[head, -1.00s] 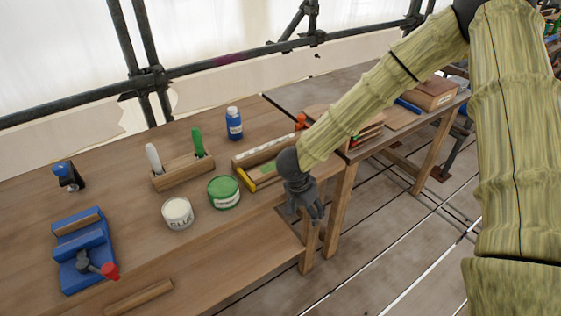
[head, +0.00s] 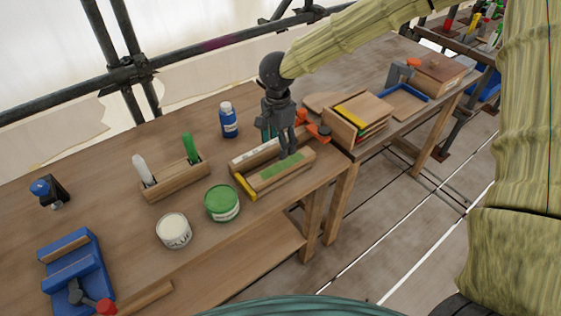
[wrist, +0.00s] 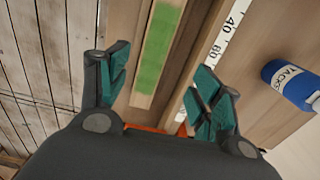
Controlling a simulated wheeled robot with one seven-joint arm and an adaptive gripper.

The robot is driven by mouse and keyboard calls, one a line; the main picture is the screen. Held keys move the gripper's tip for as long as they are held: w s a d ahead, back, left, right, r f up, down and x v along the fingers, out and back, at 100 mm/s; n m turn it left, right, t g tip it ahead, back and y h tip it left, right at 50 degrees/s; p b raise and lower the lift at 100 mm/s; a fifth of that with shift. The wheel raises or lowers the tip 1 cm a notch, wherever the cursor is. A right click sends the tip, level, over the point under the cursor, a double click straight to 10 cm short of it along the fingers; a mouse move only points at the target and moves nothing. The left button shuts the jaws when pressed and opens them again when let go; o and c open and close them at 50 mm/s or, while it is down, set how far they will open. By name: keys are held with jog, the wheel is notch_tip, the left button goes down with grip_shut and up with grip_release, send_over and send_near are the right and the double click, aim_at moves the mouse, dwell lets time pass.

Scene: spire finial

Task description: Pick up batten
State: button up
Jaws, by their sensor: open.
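A wooden batten with a green patch on its top (head: 280,171) lies in a wooden trough-like holder with a yellow end at the bench's front right. In the wrist view the green-topped batten (wrist: 160,45) runs up between the fingers. My gripper (head: 288,153) points down over the batten's far part. In the wrist view my gripper (wrist: 160,82) is open, one teal-padded finger to each side of the batten, with nothing held. I cannot tell how high the fingertips are above it.
A ruler strip (wrist: 222,40) runs alongside the holder. A blue bottle (head: 229,120), green tin (head: 222,203), glue pot (head: 173,231) and marker rack (head: 175,181) stand to the left. Orange clamp-like parts (head: 318,132) sit right of my gripper. A blue vise (head: 75,270) is at far left.

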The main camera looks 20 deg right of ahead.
aim_at(282, 165)
jog(key=f, duration=0.3)
jog(key=shift+s+d+f, duration=0.15)
jog(key=shift+s+d, duration=0.1)
jog(key=shift+d, duration=0.1)
jog(key=shift+d+f, duration=0.1)
jog(key=shift+f, duration=0.5)
jog(key=shift+d+f+p, duration=0.1)
jog(key=shift+f+p, duration=0.8)
jog(key=shift+f, duration=1.65)
jog(key=c, duration=1.2)
